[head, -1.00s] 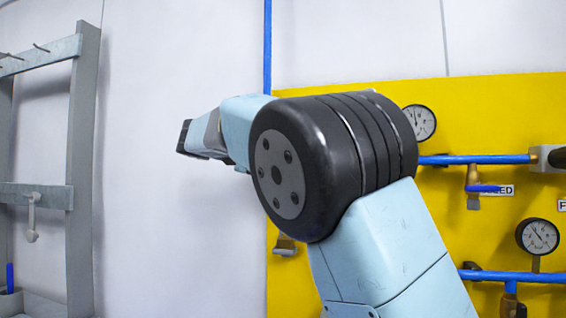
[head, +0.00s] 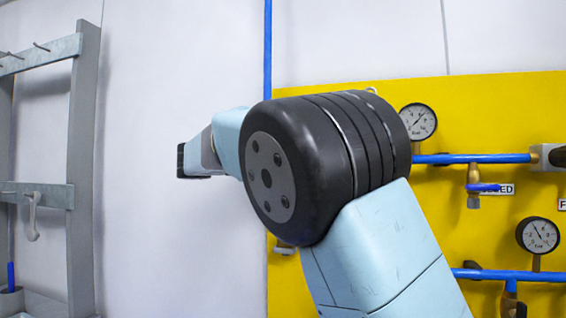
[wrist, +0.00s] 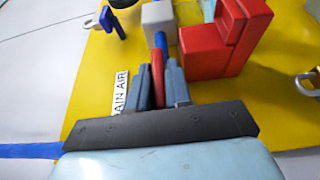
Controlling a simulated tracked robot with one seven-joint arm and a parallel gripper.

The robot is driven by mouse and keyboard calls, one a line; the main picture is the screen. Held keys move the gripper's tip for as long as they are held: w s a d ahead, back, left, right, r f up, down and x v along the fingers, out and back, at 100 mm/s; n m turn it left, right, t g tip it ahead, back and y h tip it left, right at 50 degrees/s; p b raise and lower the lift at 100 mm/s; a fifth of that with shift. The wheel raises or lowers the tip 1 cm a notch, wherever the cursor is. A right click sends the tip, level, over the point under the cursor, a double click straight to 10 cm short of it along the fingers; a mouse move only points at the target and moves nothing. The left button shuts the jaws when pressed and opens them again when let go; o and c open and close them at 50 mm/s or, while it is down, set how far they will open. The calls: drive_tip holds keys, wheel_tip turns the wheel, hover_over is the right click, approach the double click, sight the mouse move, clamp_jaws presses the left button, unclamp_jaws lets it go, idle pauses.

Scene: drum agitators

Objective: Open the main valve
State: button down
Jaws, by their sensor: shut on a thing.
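In the wrist view, my gripper (wrist: 160,72) is shut on a thin red valve handle (wrist: 157,84), which stands edge-on between its grey fingers. Just beyond the fingers is a short blue pipe (wrist: 161,41) leading to a light grey block (wrist: 158,18). A white label (wrist: 121,92) reading "AIN AIR" lies left of the fingers, partly covered. In the head view, my own arm hides the gripper and the red handle.
A red block (wrist: 212,50) stands close to the right of the fingers. The yellow panel (head: 500,110) carries blue pipes, brass valves, an upper gauge (head: 418,121) and a lower gauge (head: 537,235). A grey rack (head: 82,120) stands at the left.

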drive_tip(key=c, duration=1.3)
unclamp_jaws()
drive_tip(key=shift+a+f, duration=0.2)
drive_tip(key=shift+f, duration=0.05)
drive_tip(key=shift+o, duration=0.8)
drive_tip(key=shift+d+r, duration=0.1)
drive_tip(key=a, duration=1.4)
drive_tip(key=shift+s, duration=0.25)
